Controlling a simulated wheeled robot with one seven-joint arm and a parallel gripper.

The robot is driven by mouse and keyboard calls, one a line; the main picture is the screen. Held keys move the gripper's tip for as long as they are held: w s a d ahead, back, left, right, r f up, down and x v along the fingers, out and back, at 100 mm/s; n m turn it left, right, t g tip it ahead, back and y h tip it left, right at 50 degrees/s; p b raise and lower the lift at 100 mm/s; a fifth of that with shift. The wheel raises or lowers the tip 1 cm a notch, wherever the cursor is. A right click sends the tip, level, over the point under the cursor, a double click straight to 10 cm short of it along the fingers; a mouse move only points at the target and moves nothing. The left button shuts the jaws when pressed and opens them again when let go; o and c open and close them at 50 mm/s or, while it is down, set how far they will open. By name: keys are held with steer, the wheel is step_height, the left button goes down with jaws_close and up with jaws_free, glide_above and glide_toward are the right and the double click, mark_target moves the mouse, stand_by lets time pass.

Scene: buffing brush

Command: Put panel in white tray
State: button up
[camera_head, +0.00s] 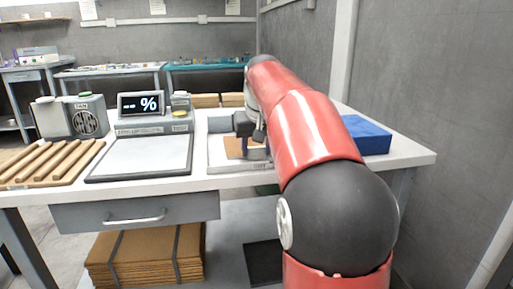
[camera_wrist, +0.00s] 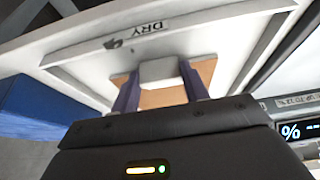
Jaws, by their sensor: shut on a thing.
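The brown panel (camera_head: 233,148) is inside the outline of the white tray (camera_head: 222,167) in the head view, with my arm partly covering both. In the wrist view the panel (camera_wrist: 160,98) carries a pale block between my two dark purple fingers. My gripper (camera_wrist: 160,82) is shut on the panel by this block. The white tray (camera_wrist: 235,32) has a raised rim and a "DRY" label in the wrist view. I cannot tell whether the panel touches the tray floor. In the head view my gripper (camera_head: 256,150) is mostly hidden behind my arm.
A blue block (camera_head: 368,135) lies to the right of the tray. A meter with a "-- %" display (camera_head: 141,104) stands behind a flat white plate (camera_head: 143,157) on the left. Wooden rods (camera_head: 50,160) and a speaker-like box (camera_head: 88,117) are farther left.

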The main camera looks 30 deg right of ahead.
steer(key=o, duration=1)
steer(key=shift+s+r, duration=0.1)
steer(key=shift+r, duration=0.45)
steer(key=p+v, duration=0.2)
steer(key=v, duration=0.9)
steer(key=shift+s+a+p, duration=0.1)
steer(key=shift+p, duration=0.2)
